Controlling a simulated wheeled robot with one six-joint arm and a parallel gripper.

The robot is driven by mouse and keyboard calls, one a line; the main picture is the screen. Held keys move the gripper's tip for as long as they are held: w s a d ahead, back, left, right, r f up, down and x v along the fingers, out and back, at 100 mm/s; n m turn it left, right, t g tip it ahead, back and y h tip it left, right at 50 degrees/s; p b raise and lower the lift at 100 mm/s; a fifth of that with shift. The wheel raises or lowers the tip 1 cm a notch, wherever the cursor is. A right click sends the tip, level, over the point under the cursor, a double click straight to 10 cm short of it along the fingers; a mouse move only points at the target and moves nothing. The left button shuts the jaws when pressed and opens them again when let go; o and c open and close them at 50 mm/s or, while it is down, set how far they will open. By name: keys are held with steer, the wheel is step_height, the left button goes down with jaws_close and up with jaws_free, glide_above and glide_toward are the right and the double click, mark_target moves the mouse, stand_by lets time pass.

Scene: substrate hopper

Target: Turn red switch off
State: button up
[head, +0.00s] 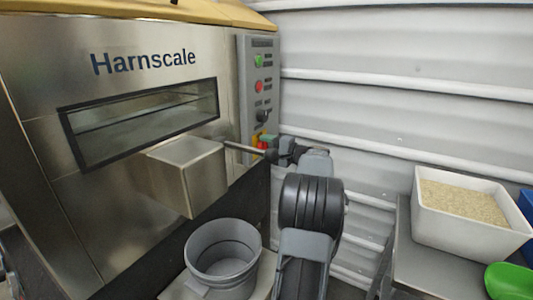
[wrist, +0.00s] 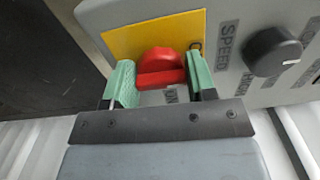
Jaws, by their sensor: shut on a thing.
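The red switch (wrist: 162,68) is a rotary knob on a yellow plate (wrist: 130,38) of the grey control panel. In the wrist view its raised grip lies about crosswise, between the two green fingers. My gripper (wrist: 161,82) is shut on the red switch, one finger at each side. In the head view my gripper (head: 269,140) is at the lower end of the control panel (head: 243,75), and only a little of the red switch (head: 262,145) shows. Lettering beside the switch is mostly hidden.
A black speed knob (wrist: 273,51) sits beside the switch; a green button (head: 258,61) and red button (head: 259,87) are higher up. A metal box (head: 187,165) juts from the machine at the left. A white tub of grain (head: 427,220) stands at the right.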

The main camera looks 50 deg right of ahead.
steer(key=shift+n, duration=0.4)
steer(key=o, duration=0.9)
steer(key=shift+s, duration=0.1)
steer(key=shift+p+v, duration=1.85)
steer(key=shift+v, duration=4.95)
